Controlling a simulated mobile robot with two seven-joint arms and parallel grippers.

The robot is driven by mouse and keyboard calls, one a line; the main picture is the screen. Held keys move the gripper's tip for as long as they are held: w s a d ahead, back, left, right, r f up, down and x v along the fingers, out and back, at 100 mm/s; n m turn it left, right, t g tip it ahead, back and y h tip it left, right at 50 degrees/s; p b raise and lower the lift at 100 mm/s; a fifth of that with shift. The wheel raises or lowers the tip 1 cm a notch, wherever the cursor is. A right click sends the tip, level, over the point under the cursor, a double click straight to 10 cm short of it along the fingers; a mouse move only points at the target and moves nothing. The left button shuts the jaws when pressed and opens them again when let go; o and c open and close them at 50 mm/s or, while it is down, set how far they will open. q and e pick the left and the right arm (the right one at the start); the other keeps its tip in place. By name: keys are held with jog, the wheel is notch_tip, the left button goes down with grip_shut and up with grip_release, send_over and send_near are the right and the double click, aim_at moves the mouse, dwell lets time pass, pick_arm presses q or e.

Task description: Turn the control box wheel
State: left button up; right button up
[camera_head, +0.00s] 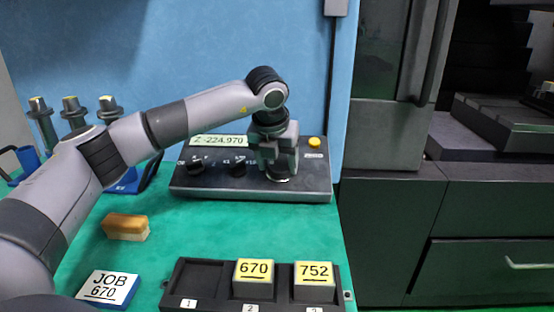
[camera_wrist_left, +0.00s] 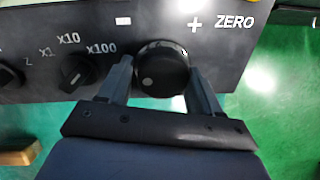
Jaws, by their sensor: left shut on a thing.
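The control box (camera_head: 185,187) is a dark console at the back of the green table, with a display reading Z -224.970 (camera_head: 218,140) and a yellow button (camera_head: 314,142). My left gripper (camera_head: 278,172) points down over its right part. In the left wrist view, the gripper (camera_wrist_left: 160,85) has a finger on each side of the round black wheel (camera_wrist_left: 160,58), shut on it. The wheel carries a pale dot at its lower left. In the head view the gripper mostly hides the wheel. My right gripper is not in view.
Two smaller black knobs (camera_head: 195,165) (camera_head: 237,168) sit left of the wheel. A black tray (camera_head: 205,277) in front holds blocks marked 670 and 752; slot 1 is empty. A JOB 670 block (camera_head: 108,288), a brush (camera_head: 126,227) and several tool holders (camera_head: 75,113) stand left.

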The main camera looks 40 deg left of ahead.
pick_arm(q)
jog(key=shift+d+r, duration=0.1)
jog(key=shift+d, duration=0.2)
jog(key=o, duration=0.9)
jog(key=shift+w, duration=0.1)
jog(key=shift+o, duration=0.2)
jog(key=v, duration=0.7)
